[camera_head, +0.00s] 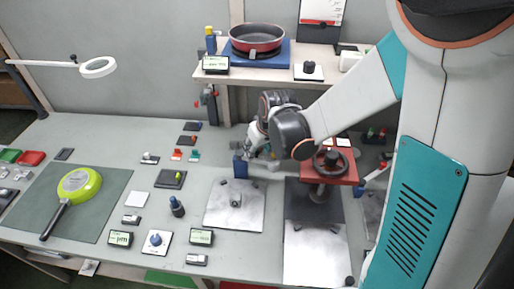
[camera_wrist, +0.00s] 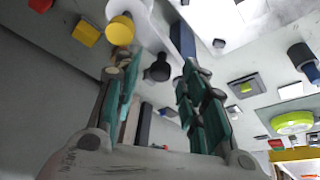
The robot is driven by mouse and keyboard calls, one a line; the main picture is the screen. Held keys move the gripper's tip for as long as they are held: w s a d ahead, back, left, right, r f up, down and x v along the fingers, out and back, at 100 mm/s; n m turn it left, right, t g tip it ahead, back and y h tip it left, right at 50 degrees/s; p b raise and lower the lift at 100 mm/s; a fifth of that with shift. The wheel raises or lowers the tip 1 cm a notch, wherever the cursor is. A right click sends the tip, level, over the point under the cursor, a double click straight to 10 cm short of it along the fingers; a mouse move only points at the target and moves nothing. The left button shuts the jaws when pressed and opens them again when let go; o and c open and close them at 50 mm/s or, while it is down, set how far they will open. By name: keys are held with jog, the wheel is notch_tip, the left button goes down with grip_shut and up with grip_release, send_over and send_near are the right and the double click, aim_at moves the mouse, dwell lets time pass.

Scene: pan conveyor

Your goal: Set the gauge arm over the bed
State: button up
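My gripper (camera_head: 256,143) hangs by a blue post (camera_head: 240,166) at the back edge of a pale metal plate, which looks like the bed (camera_head: 222,212). Which part is the gauge arm is not certain; it may be the piece on this post. In the wrist view my gripper (camera_wrist: 158,75) has its teal-padded fingers apart, with a black knob (camera_wrist: 158,70) showing in the gap between them. I cannot tell whether either finger touches it. The blue post (camera_wrist: 182,40) and a pale cylinder with a yellow round end (camera_wrist: 120,30) lie just beyond the fingertips. The arm hides part of this area.
A red handwheel unit (camera_head: 330,167) stands right of the bed, above another metal plate (camera_head: 312,258). A shelf behind holds a red pan (camera_head: 256,39). A green pan (camera_head: 80,185) lies on a mat at left. Small blocks, knobs and displays crowd the middle bench.

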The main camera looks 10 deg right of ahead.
jog(key=shift+c, duration=0.3)
grip_shut()
jog(key=shift+s, duration=0.1)
jog(key=s+a+m+g+h+b, duration=0.2)
jog(key=a+m+h, duration=0.3)
jog(key=m, duration=1.1)
jog(key=shift+a, duration=1.45)
